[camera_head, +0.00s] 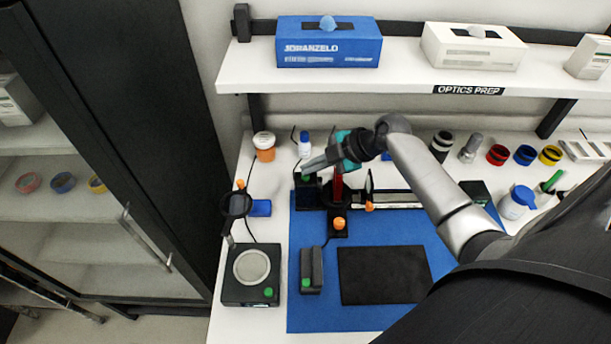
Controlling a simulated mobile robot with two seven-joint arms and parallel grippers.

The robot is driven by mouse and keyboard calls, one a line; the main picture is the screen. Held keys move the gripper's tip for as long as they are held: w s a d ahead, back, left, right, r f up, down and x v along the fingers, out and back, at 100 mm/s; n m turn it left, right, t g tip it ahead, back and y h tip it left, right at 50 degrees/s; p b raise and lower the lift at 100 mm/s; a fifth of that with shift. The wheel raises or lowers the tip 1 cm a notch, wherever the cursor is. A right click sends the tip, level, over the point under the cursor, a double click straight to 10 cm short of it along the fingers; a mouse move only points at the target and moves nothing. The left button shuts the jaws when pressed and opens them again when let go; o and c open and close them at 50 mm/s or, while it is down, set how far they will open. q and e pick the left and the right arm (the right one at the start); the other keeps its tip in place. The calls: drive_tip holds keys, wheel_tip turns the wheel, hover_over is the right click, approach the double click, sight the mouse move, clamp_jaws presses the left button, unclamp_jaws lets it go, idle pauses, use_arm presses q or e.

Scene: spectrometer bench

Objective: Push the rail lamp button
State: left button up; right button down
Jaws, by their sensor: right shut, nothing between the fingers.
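The rail lamp (309,197) is a small dark box at the left end of the optical rail (405,197), on the blue mat. A small green button (306,178) shows at its top, partly hidden under the fingertips. My right gripper (305,168) reaches in from the right over the rail, shut and empty, its grey fingers pointing left. Its tips appear right by the button; I cannot tell whether they touch it. My left gripper is not in view.
A red holder (338,186) and orange-knobbed mounts stand on the rail below my wrist. A round-plate device (251,272) and a narrow dark block (311,268) stand in front. A shelf (400,82) overhangs the back.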

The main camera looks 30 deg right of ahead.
drive_tip(key=shift+f, duration=0.35)
idle(0.5)
drive_tip(key=shift+r, duration=0.7)
wheel_tip(320, 180, up, 6)
drive_tip(key=p, duration=0.5)
drive_tip(key=shift+f, duration=0.1)
